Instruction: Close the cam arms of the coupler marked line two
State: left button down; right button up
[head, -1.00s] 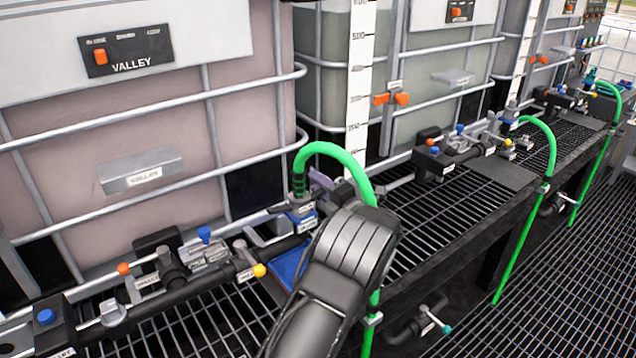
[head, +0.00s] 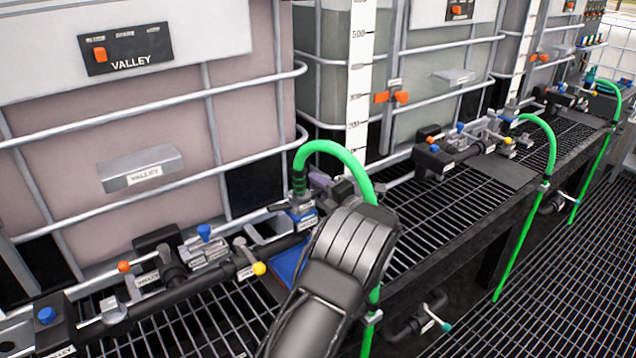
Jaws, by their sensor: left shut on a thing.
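A coupler (head: 300,211) with a blue band and label sits at the lower end of the nearest green hose (head: 331,147), on the pipework over the grating. The label is too small to read, so I cannot tell its line number. A dark cam arm (head: 279,206) sticks out on its left side. My left gripper (head: 321,184) is at the right side of this coupler, shut on what appears to be its other cam arm. My own wrist hides most of the fingers and the contact. My right gripper is not in view.
A valve with a yellow knob (head: 259,268) and a blue-knobbed fitting (head: 204,233) stand left of the coupler. A blue pad (head: 288,262) lies below it. The VALLEY tote (head: 150,150) stands behind. More green hoses (head: 540,135) stand to the right.

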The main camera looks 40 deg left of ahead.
pick_arm(q)
jog(key=shift+r+n, duration=0.1)
jog(key=shift+n, duration=0.3)
jog(key=shift+s+a+r+n+b, duration=0.15)
jog(key=shift+s+r+n+b, duration=0.4)
jog(key=shift+n, duration=1.35)
jog(key=shift+s+a+r+n+b, duration=0.1)
jog(key=shift+s+r+n+b, duration=0.45)
jog(key=shift+n, duration=1.35)
jog(key=shift+s+a+r+n+b, duration=0.15)
jog(key=shift+s+r+n+b, duration=0.4)
jog(key=shift+n, duration=1.35)
jog(key=shift+w+f, duration=0.2)
jog(key=shift+w, duration=0.05)
jog(key=c, duration=1.5)
grip_release()
jog(key=shift+r, duration=0.1)
